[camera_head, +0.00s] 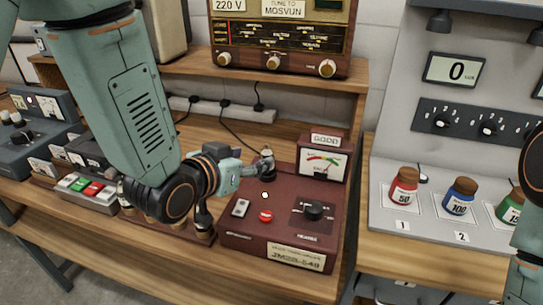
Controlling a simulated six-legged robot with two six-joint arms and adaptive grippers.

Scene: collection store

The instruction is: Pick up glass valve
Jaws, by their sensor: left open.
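My left gripper (260,168) reaches in from the left and hangs over the back left part of a dark red tester box (285,232). Its jaws are open. I cannot make out a glass valve between the fingers. Small dark upright pieces with pale bases, which may be valves (203,218), stand on a low wooden rack just left of the tester, below my left wrist. My left wrist and forearm hide part of this rack. My right arm shows only at the right edge; its gripper is out of view.
The tester has a meter (322,163), a black knob (313,210) and a red button (266,216). An old radio (283,38) stands on the shelf behind. Red, blue and green jars stand on the grey panel (430,218) at right. Switch boxes (88,190) crowd the left.

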